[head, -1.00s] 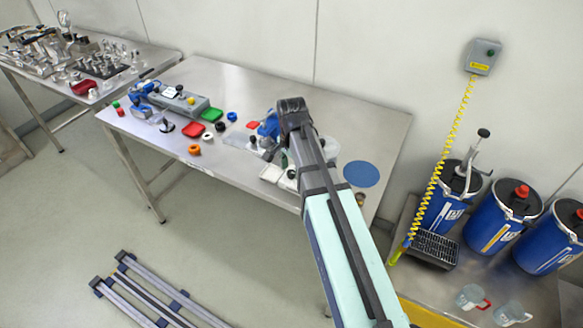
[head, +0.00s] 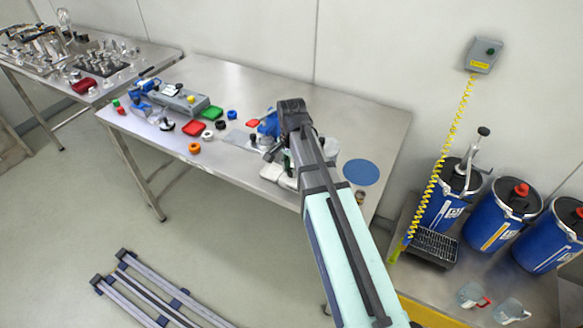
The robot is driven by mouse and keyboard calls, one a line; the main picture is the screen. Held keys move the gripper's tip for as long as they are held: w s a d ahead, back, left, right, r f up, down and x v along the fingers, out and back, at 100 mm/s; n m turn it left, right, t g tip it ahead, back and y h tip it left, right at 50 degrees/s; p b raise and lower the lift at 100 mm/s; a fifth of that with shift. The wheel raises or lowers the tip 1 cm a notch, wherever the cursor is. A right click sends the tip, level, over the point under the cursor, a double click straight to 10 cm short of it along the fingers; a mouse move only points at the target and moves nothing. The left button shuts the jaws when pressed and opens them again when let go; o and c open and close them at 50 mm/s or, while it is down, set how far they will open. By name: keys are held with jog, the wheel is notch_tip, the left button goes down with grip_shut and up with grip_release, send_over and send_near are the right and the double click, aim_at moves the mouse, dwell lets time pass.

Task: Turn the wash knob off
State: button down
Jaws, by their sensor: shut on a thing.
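My arm reaches over the middle table, and its wrist bends down at the table's right half. A small dark part of my gripper (head: 287,160) shows at the arm's left edge, low over the table. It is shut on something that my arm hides. A blue and grey device (head: 268,126) stands just left of the wrist, partly covered by it. Pale low parts (head: 272,172) lie by the gripper at the table's front edge. I cannot make out the wash knob; it is not plainly visible in this view.
The steel table (head: 330,97) is clear at the back. A blue round mat (head: 361,172) lies right of my arm. Blue drums (head: 497,220) stand right.

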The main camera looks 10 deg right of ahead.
jog(key=n, duration=0.4)
jog(key=shift+n, duration=0.3)
jog(key=n, duration=0.4)
jog(key=shift+n, duration=0.3)
jog(key=n, duration=0.4)
jog(key=shift+n, duration=2.2)
jog(key=shift+a, duration=0.1)
jog(key=c, duration=0.9)
grip_release()
jog(key=shift+o, duration=0.2)
